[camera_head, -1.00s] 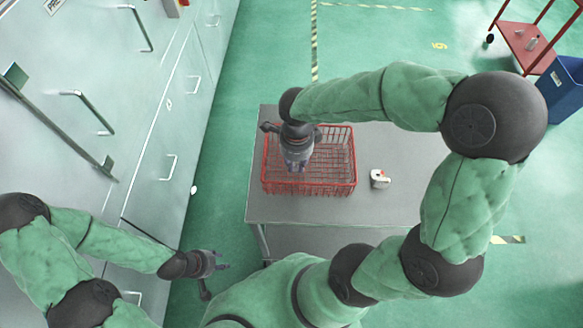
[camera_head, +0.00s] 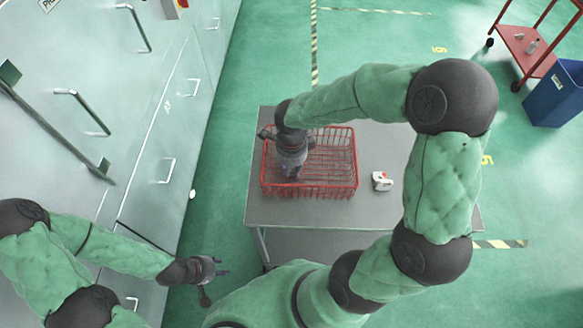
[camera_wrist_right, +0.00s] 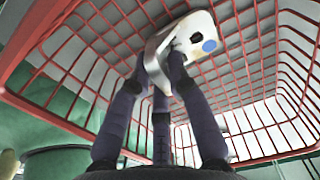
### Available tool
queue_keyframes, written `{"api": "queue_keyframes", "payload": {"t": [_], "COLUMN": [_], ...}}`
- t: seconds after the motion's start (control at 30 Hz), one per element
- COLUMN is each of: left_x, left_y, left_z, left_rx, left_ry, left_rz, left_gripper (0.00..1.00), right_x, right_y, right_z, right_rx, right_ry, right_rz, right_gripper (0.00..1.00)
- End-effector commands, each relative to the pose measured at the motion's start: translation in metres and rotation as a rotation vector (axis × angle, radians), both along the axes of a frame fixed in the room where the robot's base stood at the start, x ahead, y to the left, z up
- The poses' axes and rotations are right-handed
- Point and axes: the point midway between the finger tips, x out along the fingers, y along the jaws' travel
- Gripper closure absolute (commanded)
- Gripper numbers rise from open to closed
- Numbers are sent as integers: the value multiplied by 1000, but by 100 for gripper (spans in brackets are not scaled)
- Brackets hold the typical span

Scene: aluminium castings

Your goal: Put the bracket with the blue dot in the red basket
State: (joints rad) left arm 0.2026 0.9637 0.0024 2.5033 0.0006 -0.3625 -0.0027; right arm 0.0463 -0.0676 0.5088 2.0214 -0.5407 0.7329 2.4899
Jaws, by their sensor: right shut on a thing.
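The red basket (camera_head: 355,172) is a wire basket on the grey table. My right gripper (camera_head: 291,176) points down inside its left part. In the right wrist view, the right gripper (camera_wrist_right: 165,72) is shut on the pale bracket (camera_wrist_right: 200,28), which carries a blue dot and dark holes. The bracket is within the basket's walls, close to the wire mesh; I cannot tell if it touches it. In the head view the bracket is hidden by the gripper. My left gripper (camera_head: 222,267) is open and empty, left of the table.
A second whitish casting (camera_head: 381,182) with a small reddish mark lies on the table (camera_head: 400,145), right of the basket. Grey cabinets (camera_head: 150,110) line the left. A blue bin (camera_head: 555,95) and a red trolley (camera_head: 522,45) stand at the far right.

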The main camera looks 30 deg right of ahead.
Motion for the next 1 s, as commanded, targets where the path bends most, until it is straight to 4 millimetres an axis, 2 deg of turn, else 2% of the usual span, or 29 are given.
{"api": "queue_keyframes", "payload": {"t": [0.07, 0.1, 0.17, 0.63, 0.77, 1.0], "left_x": [0, 0, 0, 0, 0, 0], "left_y": [0, 0, 0, 0, 0, 0], "left_z": [-4, -4, -3, 3, 10, 25], "left_rx": [0, 0, 0, 0, 0, 0], "left_ry": [0, 0, 0, 0, 0, 0], "left_rz": [0, 0, 0, 0, 0, 0], "left_gripper": [60, 60, 60, 60, 60, 60], "right_x": [0, 0, 0, 0, 1, 0], "right_y": [0, 0, 0, 0, 0, 0], "right_z": [-3, -3, -2, 3, 24, 74], "right_rx": [0, 0, 0, 1, 0, 0], "right_ry": [0, 0, 0, 1, -4, -4], "right_rz": [0, 0, 0, 0, 0, 1], "right_gripper": [100, 76, 59, 58, 58, 58]}}
